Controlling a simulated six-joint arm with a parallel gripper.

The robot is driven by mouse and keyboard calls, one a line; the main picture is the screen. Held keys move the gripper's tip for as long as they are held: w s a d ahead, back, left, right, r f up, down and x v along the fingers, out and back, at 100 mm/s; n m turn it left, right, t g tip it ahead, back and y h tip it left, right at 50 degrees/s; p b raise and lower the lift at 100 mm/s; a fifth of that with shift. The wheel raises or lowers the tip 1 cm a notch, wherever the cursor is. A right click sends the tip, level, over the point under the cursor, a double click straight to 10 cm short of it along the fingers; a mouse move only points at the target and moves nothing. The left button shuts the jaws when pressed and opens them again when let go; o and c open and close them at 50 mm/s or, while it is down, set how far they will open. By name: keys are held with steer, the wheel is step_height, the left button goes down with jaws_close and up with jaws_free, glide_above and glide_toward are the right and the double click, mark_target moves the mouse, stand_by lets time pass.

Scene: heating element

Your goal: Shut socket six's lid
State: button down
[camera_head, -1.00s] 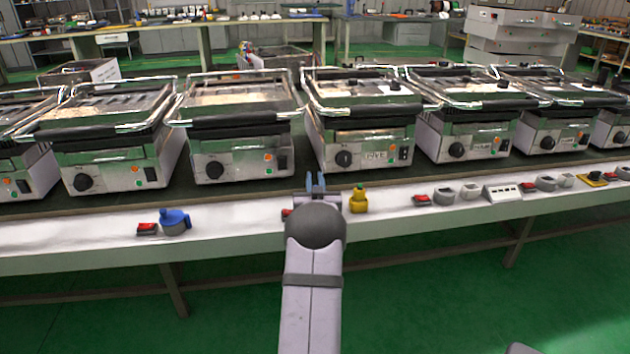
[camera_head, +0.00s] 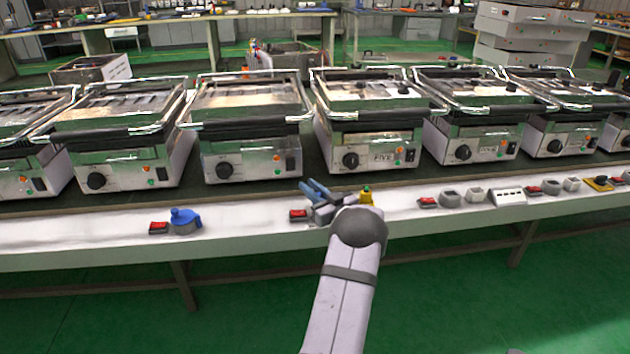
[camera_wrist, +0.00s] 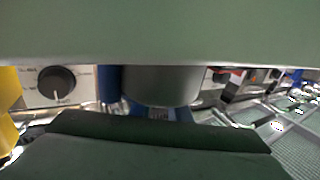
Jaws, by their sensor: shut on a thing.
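My gripper (camera_head: 315,191) is at the bench's front strip, with its blue fingers angled up and left. It is shut on a grey round part (camera_wrist: 160,86), which shows between blue finger parts in the wrist view. In the head view the gripper hides most of what it holds. A red switch (camera_head: 299,215) sits just left of the gripper, and a yellow fitting (camera_head: 366,195) just right. A blue-capped socket (camera_head: 185,221) stands further left. Several grey sockets, one of them here (camera_head: 450,199), stand to the right. I cannot read which is number six.
A row of grills stands behind the strip. The one behind my gripper (camera_head: 370,150) has a label that seems to read FIVE. A white block (camera_head: 508,197) is on the strip at right. The strip is clear between the blue-capped socket and the red switch.

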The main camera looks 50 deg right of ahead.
steer(key=shift+s+a+n+t+y+p, duration=0.2)
steer(key=shift+a+n+y, duration=0.25)
steer(key=shift+n+y, duration=0.35)
steer(key=shift+s+a+n+t+y+p, duration=0.15)
steer(key=shift+a+n+y, duration=0.35)
steer(key=shift+y, duration=0.5)
steer(key=shift+w, duration=0.1)
steer(key=c, duration=1.7)
jaws_free()
steer(key=shift+s+a+p, duration=0.25)
steer(key=shift+s+p, duration=0.05)
steer(key=shift+s, duration=1.5)
steer(key=shift+s+a+p, duration=0.2)
steer(key=shift+s+p, duration=0.05)
steer(key=shift+s, duration=1.55)
